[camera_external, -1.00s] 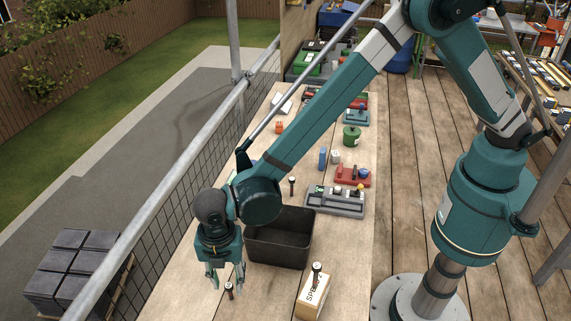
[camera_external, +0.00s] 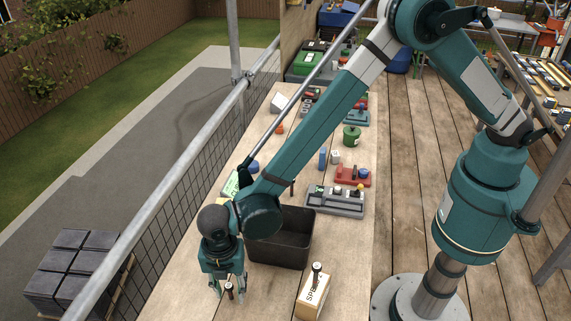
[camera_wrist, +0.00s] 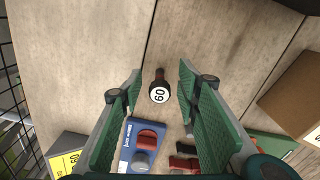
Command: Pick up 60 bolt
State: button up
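The bolt marked 60 (camera_wrist: 159,92) stands upright on the wooden bench top, its round white-labelled head facing the wrist camera. It also shows in the external view (camera_external: 229,289) near the bench's near end. My gripper (camera_wrist: 157,78) is open, with one green-padded finger on each side of the bolt and a gap to each. In the external view my gripper (camera_external: 229,295) points down at the bolt, fingers around it. No contact with the bolt shows.
A black bin (camera_external: 282,247) stands just behind and right of my gripper. A cardboard box (camera_external: 312,298) with another bolt (camera_external: 317,271) on it is to the right. Several tool trays and parts line the bench further back. A mesh rail (camera_external: 170,233) runs along the left edge.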

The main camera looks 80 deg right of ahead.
aim_at(228, 286)
jog(key=c, duration=1)
jog(key=shift+r, duration=0.1)
jog(key=shift+c, duration=0.2)
jog(key=shift+r+b, duration=0.55)
jog(key=shift+r, duration=4.35)
